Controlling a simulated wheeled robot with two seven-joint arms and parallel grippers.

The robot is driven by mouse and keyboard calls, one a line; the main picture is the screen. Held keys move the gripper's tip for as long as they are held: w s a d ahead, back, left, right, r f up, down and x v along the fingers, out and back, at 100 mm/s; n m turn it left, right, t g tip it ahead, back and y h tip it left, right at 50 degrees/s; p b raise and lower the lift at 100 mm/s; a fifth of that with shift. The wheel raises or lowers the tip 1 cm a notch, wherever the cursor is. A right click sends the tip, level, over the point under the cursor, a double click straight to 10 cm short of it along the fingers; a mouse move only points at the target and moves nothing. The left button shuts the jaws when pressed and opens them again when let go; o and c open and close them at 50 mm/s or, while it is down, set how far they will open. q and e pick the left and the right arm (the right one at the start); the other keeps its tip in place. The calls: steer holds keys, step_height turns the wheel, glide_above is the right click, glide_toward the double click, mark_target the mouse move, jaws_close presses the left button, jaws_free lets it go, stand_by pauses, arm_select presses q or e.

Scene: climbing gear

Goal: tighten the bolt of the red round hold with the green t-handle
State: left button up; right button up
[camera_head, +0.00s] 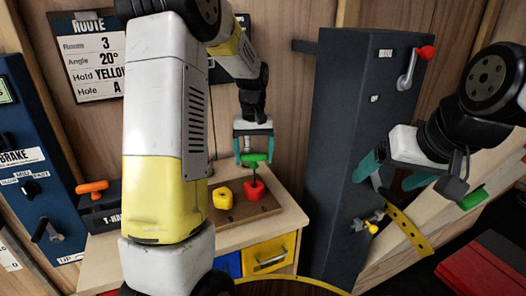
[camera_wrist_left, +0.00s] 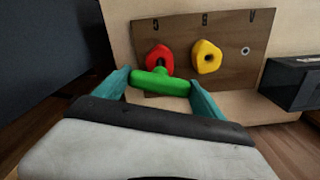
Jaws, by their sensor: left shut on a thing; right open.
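The red round hold (camera_head: 253,189) sits on a brown board on the bench, and it also shows in the left wrist view (camera_wrist_left: 159,58). My left gripper (camera_head: 254,160) points down over it and is shut on the green t-handle (camera_head: 254,157). The green crossbar (camera_wrist_left: 160,82) lies between the teal fingers in the left wrist view. The t-handle's shaft runs down to the middle of the red hold; its tip and the bolt are hidden. My right gripper (camera_head: 393,182) is open and empty at the right, beside the dark panel.
A yellow hold (camera_head: 222,198) sits left of the red one on the board (camera_wrist_left: 133,40). An orange handle (camera_head: 92,187) stands in a dark holder at the left. A dark column (camera_head: 340,140) with a red-knobbed crank stands right of the bench. A yellow curved strip (camera_head: 408,230) lies below my right gripper.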

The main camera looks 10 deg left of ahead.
arm_select(q)
steer(key=shift+r, duration=1.45)
